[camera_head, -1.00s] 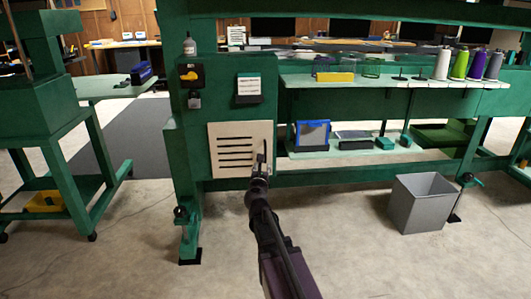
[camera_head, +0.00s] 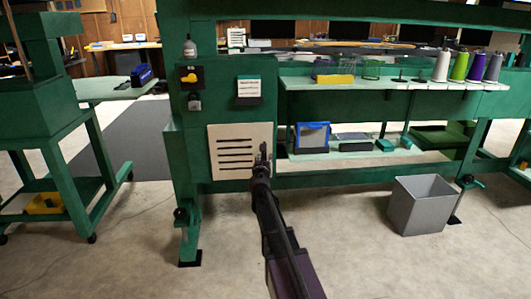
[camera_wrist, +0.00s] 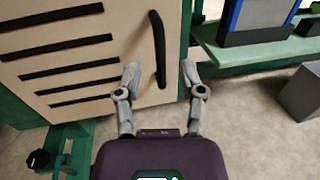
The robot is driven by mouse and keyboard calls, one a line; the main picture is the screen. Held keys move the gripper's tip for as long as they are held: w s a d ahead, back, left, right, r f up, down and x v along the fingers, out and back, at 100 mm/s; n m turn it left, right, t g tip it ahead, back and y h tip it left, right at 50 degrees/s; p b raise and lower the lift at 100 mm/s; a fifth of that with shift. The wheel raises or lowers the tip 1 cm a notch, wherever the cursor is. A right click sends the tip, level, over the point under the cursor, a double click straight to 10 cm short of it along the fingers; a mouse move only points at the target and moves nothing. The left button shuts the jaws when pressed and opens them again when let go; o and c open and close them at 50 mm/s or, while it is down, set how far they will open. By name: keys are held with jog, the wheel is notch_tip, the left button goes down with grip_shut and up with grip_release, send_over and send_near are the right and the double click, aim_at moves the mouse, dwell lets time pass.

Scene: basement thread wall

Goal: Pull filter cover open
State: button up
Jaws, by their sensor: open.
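The filter cover (camera_head: 234,139) is a beige panel with several dark horizontal slots, set in the front of the green machine post. In the wrist view the cover (camera_wrist: 80,60) fills the upper left, with a black vertical handle (camera_wrist: 158,48) near its right edge. My gripper (camera_head: 263,153) is in front of the cover's right side in the head view and hides the handle there. In the wrist view my gripper (camera_wrist: 160,72) is open, one finger on each side of the handle's lower end. I cannot tell whether either finger touches it.
A grey bin (camera_head: 420,205) stands on the floor to the right. A blue-framed item (camera_head: 312,136) sits on the low green shelf right of the cover. A green table (camera_head: 60,165) stands at the left. The floor before the cover is clear.

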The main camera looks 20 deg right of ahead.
jog(key=shift+x, duration=2.6)
grip_shut()
